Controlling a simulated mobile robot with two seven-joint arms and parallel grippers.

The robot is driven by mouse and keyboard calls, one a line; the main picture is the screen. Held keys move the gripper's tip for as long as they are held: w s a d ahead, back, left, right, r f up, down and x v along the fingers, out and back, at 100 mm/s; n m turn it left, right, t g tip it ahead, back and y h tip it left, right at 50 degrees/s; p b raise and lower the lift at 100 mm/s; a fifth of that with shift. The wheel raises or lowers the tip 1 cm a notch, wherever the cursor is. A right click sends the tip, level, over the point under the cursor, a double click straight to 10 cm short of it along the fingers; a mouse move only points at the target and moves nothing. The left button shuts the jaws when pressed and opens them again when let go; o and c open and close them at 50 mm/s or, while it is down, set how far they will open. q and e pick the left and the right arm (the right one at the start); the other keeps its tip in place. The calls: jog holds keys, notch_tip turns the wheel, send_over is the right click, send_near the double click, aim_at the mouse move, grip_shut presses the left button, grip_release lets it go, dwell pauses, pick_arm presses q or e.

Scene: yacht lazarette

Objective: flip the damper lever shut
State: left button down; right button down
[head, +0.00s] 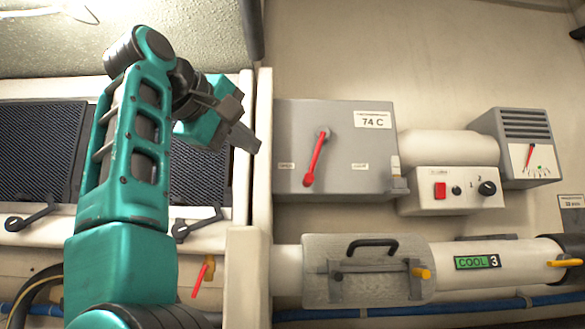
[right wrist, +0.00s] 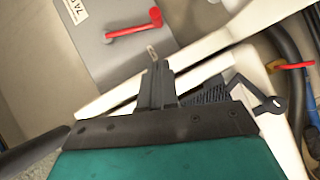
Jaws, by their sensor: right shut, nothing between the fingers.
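The damper lever (head: 316,158) is a red handle on the front of a grey box (head: 345,185) marked 74 C. It hangs from its pivot down and slightly left, toward the left of two small labels, which seems to read OPEN; the right one is too small to read surely. The red lever also shows in the right wrist view (right wrist: 132,29), beyond the fingertips. My right gripper (head: 250,141) is shut and empty, left of the grey box and apart from the lever. Its closed fingers show in the right wrist view (right wrist: 158,72). My left gripper is out of view.
A cream post (head: 263,150) stands between the gripper and the box. Right of the box are a switch panel (head: 452,190) and a gauge unit (head: 520,148). Below runs a white duct (head: 510,262) with a latched hatch (head: 350,282). A smaller red handle (head: 202,275) sits lower left.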

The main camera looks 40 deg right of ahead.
jog(key=d+f, duration=0.2)
jog(key=d, duration=0.8)
jog(key=shift+w+f, duration=0.15)
jog(key=shift+f, duration=0.2)
jog(key=shift+d+f, duration=0.1)
jog(key=shift+d, duration=0.05)
